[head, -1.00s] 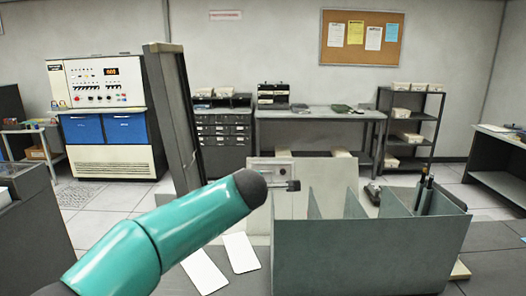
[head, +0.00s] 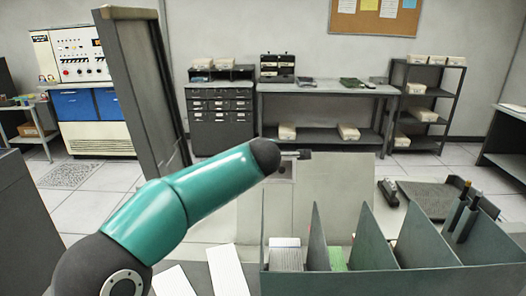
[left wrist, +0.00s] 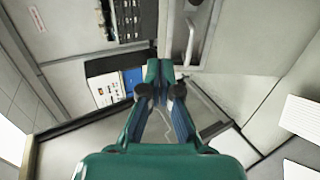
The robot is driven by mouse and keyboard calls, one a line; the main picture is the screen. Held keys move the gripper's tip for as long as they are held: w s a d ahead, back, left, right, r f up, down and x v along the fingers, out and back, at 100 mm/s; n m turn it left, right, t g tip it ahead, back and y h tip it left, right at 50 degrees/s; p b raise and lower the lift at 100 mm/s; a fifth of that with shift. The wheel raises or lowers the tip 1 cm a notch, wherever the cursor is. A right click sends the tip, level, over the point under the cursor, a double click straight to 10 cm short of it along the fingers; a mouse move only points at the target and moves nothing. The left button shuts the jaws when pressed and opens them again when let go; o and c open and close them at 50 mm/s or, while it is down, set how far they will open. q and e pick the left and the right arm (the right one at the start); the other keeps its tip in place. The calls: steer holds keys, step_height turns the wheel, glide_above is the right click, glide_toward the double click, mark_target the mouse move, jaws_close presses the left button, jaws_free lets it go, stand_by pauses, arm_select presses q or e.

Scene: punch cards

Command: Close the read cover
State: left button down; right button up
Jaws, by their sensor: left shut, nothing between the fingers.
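A tall dark grey panel (head: 148,90), which looks like the read cover, stands open and upright at the left in the head view. My left arm crosses in front of its lower end, with its dark rounded joint right of the panel. The left gripper itself is mostly hidden behind that arm in the head view. In the left wrist view my left gripper (left wrist: 164,72) is shut and empty. A metal handle (left wrist: 190,42) on a grey panel (left wrist: 212,35) is just beyond and right of the fingertips; contact cannot be told. My right gripper is not in view.
A grey divided card bin (head: 390,283) fills the lower right, with cards and dark tools in it. White cards (head: 228,270) lie left of it. A blue-and-white console (head: 90,105), drawers (head: 220,120), a table (head: 325,88) and shelves (head: 430,90) stand behind across open floor.

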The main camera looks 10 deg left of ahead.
arm_select(q)
steer(key=p+x, duration=0.1)
steer(key=x, duration=0.2)
steer(key=p+x, duration=0.2)
steer(key=x, duration=0.2)
steer(key=p+x, duration=0.1)
steer(key=x, duration=0.2)
steer(key=shift+w+a, duration=0.15)
steer(key=shift+a, duration=0.25)
steer(key=shift+w+f+p, duration=0.4)
steer(key=shift+w+p, duration=0.05)
steer(key=shift+w, duration=0.05)
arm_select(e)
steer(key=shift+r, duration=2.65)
